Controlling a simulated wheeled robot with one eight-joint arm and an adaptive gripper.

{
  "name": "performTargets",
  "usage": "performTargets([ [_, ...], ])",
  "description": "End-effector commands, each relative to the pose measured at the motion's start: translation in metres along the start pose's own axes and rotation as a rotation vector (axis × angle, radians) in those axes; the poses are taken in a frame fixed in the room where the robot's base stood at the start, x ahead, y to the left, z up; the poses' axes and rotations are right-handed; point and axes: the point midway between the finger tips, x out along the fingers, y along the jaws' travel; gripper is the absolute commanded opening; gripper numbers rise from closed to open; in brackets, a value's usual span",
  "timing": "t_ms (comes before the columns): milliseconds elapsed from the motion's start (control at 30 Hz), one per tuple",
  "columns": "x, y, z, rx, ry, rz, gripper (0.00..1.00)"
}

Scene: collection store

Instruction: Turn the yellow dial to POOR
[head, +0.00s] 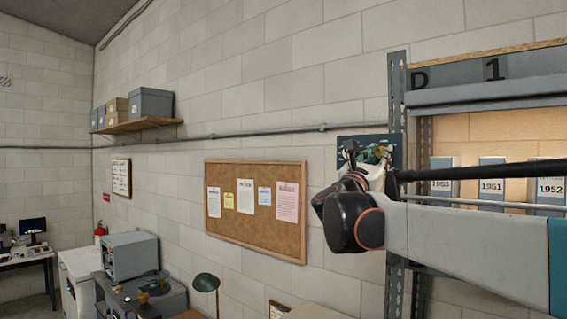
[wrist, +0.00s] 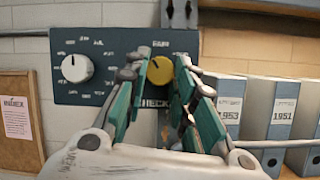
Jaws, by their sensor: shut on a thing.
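The yellow dial (wrist: 160,71) is on a dark blue wall panel (wrist: 101,43). In the wrist view my gripper (wrist: 160,75) has its green-padded fingers on the dial's left and right sides, shut on it. The dial's dark pointer mark points up and slightly left. A label above the dial seems to read FAIR, and one below, partly covered, seems to read CHECK. I cannot see POOR; my fingers cover the panel on both sides of the dial. In the head view my gripper (head: 374,164) is in front of the panel (head: 350,138), and the dial is hard to make out.
A white dial (wrist: 76,68) with small labels around it is on the panel's left half. Grey box files (wrist: 285,108) stand on a shelf to the right. A cork board (head: 255,208) hangs to the left. A metal rack upright (head: 397,90) stands close beside the panel.

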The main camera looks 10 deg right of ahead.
Motion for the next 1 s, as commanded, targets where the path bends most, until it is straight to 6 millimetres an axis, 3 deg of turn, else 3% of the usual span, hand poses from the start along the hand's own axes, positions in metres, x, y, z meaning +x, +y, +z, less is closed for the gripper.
performTargets([
  [1000, 0.0025, 0.0113, 0.0027, 0.884, -0.083, -0.374, 0.0],
])
